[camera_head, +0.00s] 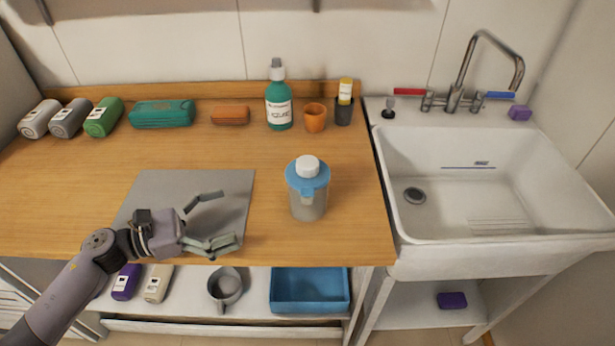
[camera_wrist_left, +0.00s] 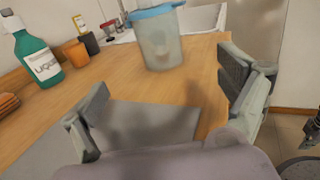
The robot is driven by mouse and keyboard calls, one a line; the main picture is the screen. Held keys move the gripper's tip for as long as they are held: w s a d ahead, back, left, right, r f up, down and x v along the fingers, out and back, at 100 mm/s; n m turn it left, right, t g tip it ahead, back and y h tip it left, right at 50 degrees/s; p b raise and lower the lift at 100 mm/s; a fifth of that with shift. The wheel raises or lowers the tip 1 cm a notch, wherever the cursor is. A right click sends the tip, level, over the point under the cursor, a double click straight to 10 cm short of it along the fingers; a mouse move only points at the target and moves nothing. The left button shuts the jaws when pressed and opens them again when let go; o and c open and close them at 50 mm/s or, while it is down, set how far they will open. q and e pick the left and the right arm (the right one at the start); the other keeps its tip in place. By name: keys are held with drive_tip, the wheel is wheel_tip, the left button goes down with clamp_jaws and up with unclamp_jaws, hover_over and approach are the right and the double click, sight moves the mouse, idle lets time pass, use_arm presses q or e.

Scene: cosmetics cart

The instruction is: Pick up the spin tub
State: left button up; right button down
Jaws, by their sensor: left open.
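The spin tub (camera_head: 307,200) is a translucent grey container with a blue lid and a white knob on top. It stands upright on the wooden counter, near the front edge and right of the grey mat. In the left wrist view the tub (camera_wrist_left: 161,45) is ahead, between the spread fingers, with its top cut off. My left gripper (camera_head: 230,218) is open and empty over the grey mat, left of the tub and apart from it. Its fingers (camera_wrist_left: 165,105) also show in the left wrist view.
A grey mat (camera_head: 165,182) lies on the counter. A green bottle (camera_head: 279,105), orange cup (camera_head: 316,118) and dark cup (camera_head: 343,112) stand at the back. A white sink (camera_head: 470,215) adjoins at right. A blue bin (camera_head: 310,290) sits on the shelf below. Counter around the tub is clear.

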use_arm(q)
drive_tip(key=shift+w, duration=0.2)
drive_tip(key=shift+w+d+r, duration=0.1)
drive_tip(key=shift+w+d, duration=0.05)
drive_tip(key=shift+d, duration=0.05)
drive_tip(key=p, duration=0.3)
approach(289, 195)
drive_tip(key=shift+w+d+r, duration=0.2)
drive_tip(key=shift+w+d, duration=0.2)
drive_tip(key=shift+d, duration=0.35)
drive_tip(key=p+x, duration=0.1)
drive_tip(key=x, duration=0.5)
drive_tip(key=shift+w+d+f+p, duration=0.15)
drive_tip(key=shift+f+p, duration=0.05)
drive_tip(key=shift+p, duration=0.15)
drive_tip(key=shift+w+d+f, duration=0.1)
drive_tip(key=shift+w+d, duration=0.05)
drive_tip(key=shift+d, duration=0.25)
drive_tip(key=p+x, duration=0.2)
drive_tip(key=x, duration=0.2)
drive_tip(key=shift+w+d+f+p, duration=0.1)
drive_tip(key=shift+w+d+p, duration=0.1)
drive_tip(key=shift+p, duration=0.1)
drive_tip(key=shift+w+d+f, duration=0.1)
drive_tip(key=shift+d+f, duration=0.05)
drive_tip(key=shift+d, duration=0.15)
use_arm(e)
wheel_tip(289, 195, up, 7)
drive_tip(key=s, duration=0.1)
drive_tip(key=shift+r, duration=0.15)
